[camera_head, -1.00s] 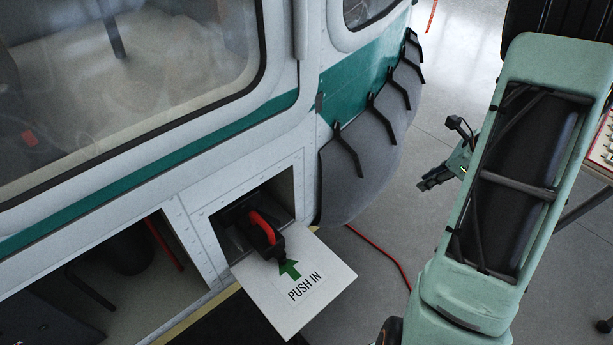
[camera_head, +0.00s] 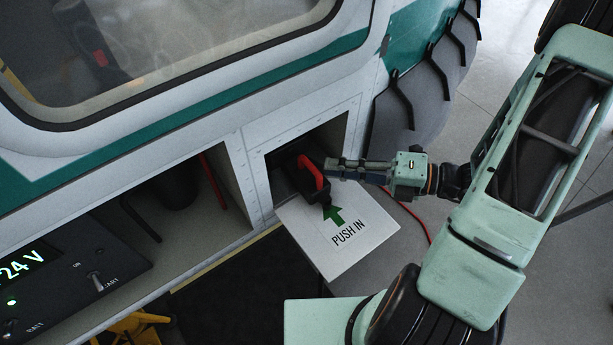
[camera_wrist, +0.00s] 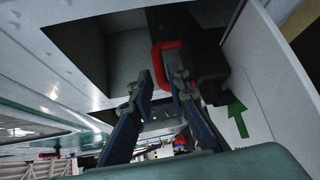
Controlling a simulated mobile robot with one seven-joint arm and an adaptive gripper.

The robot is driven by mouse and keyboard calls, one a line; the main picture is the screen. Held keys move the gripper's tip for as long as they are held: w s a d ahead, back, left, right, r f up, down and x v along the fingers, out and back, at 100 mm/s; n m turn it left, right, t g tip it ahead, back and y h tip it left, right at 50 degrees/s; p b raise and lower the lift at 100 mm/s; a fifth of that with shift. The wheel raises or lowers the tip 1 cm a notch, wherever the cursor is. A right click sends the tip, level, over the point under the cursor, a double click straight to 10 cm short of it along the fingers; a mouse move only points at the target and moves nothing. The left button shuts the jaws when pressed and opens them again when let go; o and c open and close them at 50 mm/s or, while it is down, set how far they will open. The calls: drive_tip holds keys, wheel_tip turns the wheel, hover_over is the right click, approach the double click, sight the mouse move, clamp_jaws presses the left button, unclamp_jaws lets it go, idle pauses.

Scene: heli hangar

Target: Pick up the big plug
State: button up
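The big plug (camera_head: 301,186) is black with a red handle (camera_head: 318,173). It sits in the open square hatch in the white vehicle side, by the inner edge of the "PUSH IN" flap. The red handle also shows in the wrist view (camera_wrist: 158,64). My gripper (camera_head: 333,167) reaches in from the right, its fingertips at the handle. In the wrist view my gripper (camera_wrist: 162,78) has its fingers apart, with part of the handle showing between or just beyond the tips. Contact cannot be told. The plug's rear is hidden in the dark hatch.
The white flap (camera_head: 365,238) with a green arrow sticks out below the hatch. A wider open bay at left holds a panel (camera_head: 60,285) reading 24 V with switches. A red cable (camera_head: 416,222) lies on the floor. Grey floor at right is partly free.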

sight(310, 164)
drive_tip(key=shift+x, duration=3.15)
drive_tip(key=shift+s+r, duration=0.1)
drive_tip(key=shift+c, duration=0.5)
clamp_jaws()
